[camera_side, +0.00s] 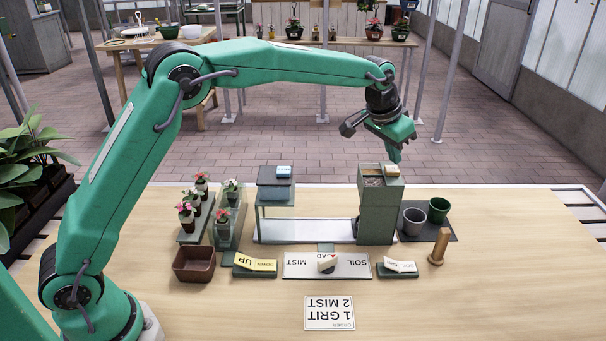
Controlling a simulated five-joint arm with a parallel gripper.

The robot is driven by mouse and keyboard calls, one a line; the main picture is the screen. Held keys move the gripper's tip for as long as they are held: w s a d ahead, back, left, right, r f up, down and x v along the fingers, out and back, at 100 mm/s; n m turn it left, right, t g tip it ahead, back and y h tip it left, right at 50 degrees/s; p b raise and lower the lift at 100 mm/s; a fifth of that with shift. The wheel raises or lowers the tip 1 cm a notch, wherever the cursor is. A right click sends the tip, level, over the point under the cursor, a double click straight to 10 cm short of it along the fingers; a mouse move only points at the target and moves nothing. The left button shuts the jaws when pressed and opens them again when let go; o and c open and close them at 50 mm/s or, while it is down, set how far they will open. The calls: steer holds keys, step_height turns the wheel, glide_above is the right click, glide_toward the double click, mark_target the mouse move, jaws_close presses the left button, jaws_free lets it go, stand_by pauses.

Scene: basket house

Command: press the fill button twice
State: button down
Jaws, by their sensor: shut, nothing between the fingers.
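My gripper (395,154) is shut and empty. It points down in the air near the grey-green hopper tower (378,215), at the upper right of the bench's middle. Along the front of the station are a yellow UP/DOWN switch (255,264), a wide label plate (300,262) reading SOIL and MIST with a pale knob (327,263) on it, and a white-topped rocker (400,266) on a dark base. The rocker's lettering is too small to read. I cannot tell which control is the fill button. My gripper touches none of them.
An upside-down order card (329,312) reads 1 GRIT, 2 MIST. Small potted flowers (187,212), a brown tray (194,264), a grey pot (413,220), a green pot (438,209) and a wooden peg (439,246) stand around.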

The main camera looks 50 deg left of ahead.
steer(key=shift+r, duration=0.15)
step_height(320, 180, up, 6)
steer(key=shift+f, duration=0.15)
stand_by(0.7)
steer(key=s+a+r+n, duration=0.1)
steer(key=s+a+r, duration=0.15)
steer(key=s, duration=0.45)
steer(key=s+a+r, duration=0.2)
steer(key=s+a, duration=0.2)
steer(key=s, duration=0.3)
steer(key=s+a+r+n, duration=0.1)
steer(key=s+a+r, duration=0.1)
steer(key=s+a, duration=0.35)
steer(key=s+a+f, duration=0.1)
steer(key=s+f, duration=0.2)
steer(key=s, duration=0.3)
steer(key=s+f, duration=0.3)
steer(key=s, duration=0.4)
steer(key=s+a+f+n+t+y, duration=0.1)
steer(key=s+f, duration=0.2)
steer(key=s, duration=0.4)
steer(key=shift+a, duration=0.35)
